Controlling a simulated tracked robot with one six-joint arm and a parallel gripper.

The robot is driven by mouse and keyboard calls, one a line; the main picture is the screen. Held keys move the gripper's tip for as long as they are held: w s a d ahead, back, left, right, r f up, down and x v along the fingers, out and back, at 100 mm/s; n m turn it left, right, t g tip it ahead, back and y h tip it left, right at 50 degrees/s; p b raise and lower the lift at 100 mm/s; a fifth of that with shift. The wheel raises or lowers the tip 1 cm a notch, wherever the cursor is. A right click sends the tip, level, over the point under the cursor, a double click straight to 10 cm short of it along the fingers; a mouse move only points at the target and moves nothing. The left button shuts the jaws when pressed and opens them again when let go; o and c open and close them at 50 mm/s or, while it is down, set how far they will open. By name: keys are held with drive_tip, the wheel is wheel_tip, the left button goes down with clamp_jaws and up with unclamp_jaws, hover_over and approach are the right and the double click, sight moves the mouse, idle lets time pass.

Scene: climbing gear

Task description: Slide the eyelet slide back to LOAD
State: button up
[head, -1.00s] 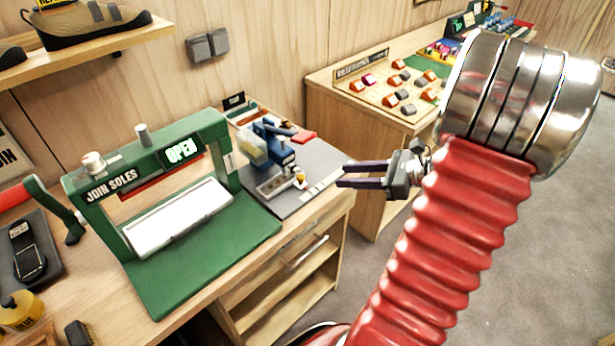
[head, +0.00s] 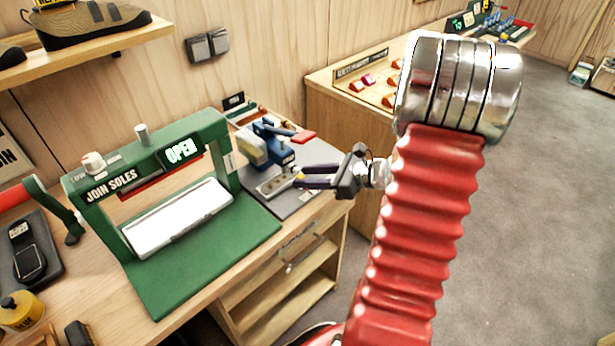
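The eyelet slide (head: 274,186) is a small light-grey plate with holes, in front of the blue eyelet press (head: 268,146) on a dark grey mat. A small yellow knob (head: 298,178) stands at its right end. My gripper (head: 301,177) reaches in from the right, its two dark purple fingers apart, with the tips at the knob. The tips partly cover the knob, and I cannot tell whether they touch it. No LOAD marking is readable.
A green JOIN SOLES press (head: 150,185) showing OPEN stands left of the eyelet press. A second bench (head: 350,128) with coloured blocks is behind my arm. Grey floor (head: 540,200) is free at the right.

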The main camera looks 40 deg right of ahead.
drive_tip(key=shift+c, duration=0.4)
clamp_jaws()
idle(0.4)
